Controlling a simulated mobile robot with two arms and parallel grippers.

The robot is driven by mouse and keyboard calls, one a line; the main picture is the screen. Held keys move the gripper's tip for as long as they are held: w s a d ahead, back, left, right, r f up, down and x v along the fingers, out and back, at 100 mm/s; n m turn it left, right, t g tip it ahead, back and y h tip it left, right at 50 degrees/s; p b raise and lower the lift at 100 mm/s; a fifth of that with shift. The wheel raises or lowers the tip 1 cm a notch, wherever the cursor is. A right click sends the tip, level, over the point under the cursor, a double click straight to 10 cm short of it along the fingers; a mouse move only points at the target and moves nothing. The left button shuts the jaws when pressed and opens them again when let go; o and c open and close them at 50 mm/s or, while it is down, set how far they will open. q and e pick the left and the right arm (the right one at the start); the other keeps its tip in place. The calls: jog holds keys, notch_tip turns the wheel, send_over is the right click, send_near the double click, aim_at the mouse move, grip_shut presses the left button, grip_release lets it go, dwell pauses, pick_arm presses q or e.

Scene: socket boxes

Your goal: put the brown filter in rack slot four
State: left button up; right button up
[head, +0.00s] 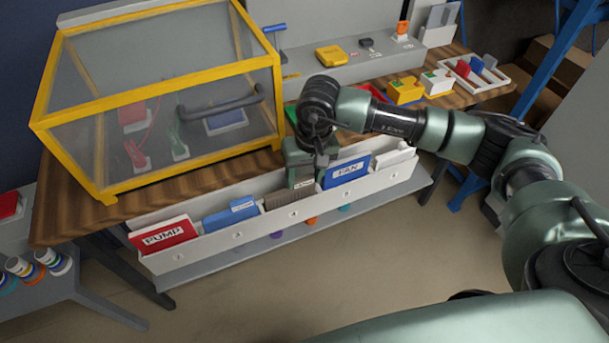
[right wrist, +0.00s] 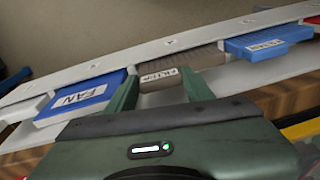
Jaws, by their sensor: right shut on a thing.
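The brown filter (head: 286,199) is ridged and stands in the middle of the long white rack (head: 218,243), third from the left. It sits between a blue filter (head: 230,214) and the blue FAN piece (head: 346,172). My right gripper (head: 303,181) reaches down from behind the rack and is shut on it. In the right wrist view the brown filter (right wrist: 192,60) shows between the two green fingers (right wrist: 161,88), its label facing up. Its lower part is hidden by the rack's front wall. My left gripper is not in view.
The red PUMP piece (head: 163,234) fills the left end of the rack, and a white piece (head: 393,158) stands at the right end. A yellow-framed clear case (head: 160,90) stands close behind the rack. Yellow and white boxes and a tray lie further right on the table.

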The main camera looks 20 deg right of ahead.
jog(key=o, duration=1.3)
jog(key=shift+o, duration=0.2)
notch_tip(320, 180, up, 8)
jog(key=shift+s+d+b, duration=0.3)
jog(key=shift+s+b, duration=0.1)
jog(key=shift+b, duration=0.05)
jog(key=shift+f, duration=0.1)
